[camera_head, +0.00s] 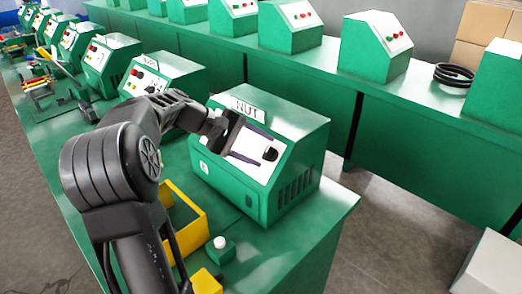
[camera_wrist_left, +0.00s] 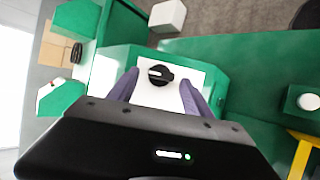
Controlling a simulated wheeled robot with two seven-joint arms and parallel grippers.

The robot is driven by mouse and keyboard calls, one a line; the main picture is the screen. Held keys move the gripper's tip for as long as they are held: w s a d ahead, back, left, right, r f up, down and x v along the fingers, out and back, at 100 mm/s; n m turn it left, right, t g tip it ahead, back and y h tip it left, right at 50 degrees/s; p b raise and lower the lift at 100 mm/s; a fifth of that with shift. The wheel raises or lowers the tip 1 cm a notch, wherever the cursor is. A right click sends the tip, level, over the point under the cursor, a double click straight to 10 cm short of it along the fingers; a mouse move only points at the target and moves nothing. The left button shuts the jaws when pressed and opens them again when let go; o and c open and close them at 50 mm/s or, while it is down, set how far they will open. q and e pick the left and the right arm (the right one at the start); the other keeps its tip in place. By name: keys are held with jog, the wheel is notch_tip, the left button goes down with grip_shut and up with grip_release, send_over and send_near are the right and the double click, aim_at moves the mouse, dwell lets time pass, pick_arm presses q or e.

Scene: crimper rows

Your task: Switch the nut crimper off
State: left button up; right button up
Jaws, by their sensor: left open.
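The nut crimper (camera_head: 300,135) is a green machine with a "NUT" sign on top and a sloped white panel, standing near the end of the bench. A round black knob (camera_head: 270,154) sits on the panel; in the wrist view the knob (camera_wrist_left: 160,75) shows its grip bar lying roughly crosswise. My left gripper (camera_head: 249,145) is over the panel with its purple fingers spread. In the wrist view the open fingers of this gripper (camera_wrist_left: 160,93) stand on either side of the knob, apart from it. My right gripper is out of view.
A small green box with a white button (camera_head: 220,242) and a yellow tray (camera_head: 196,230) are on the bench in front of the crimper. Another green machine (camera_head: 165,75) stands to its left. A second bench (camera_head: 420,120) with green machines runs behind.

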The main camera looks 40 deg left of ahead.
pick_arm(q)
jog(key=v, duration=0.6)
jog(key=shift+s+a+r+b, duration=0.15)
jog(key=shift+s+r+b, duration=0.1)
jog(key=shift+b, duration=0.1)
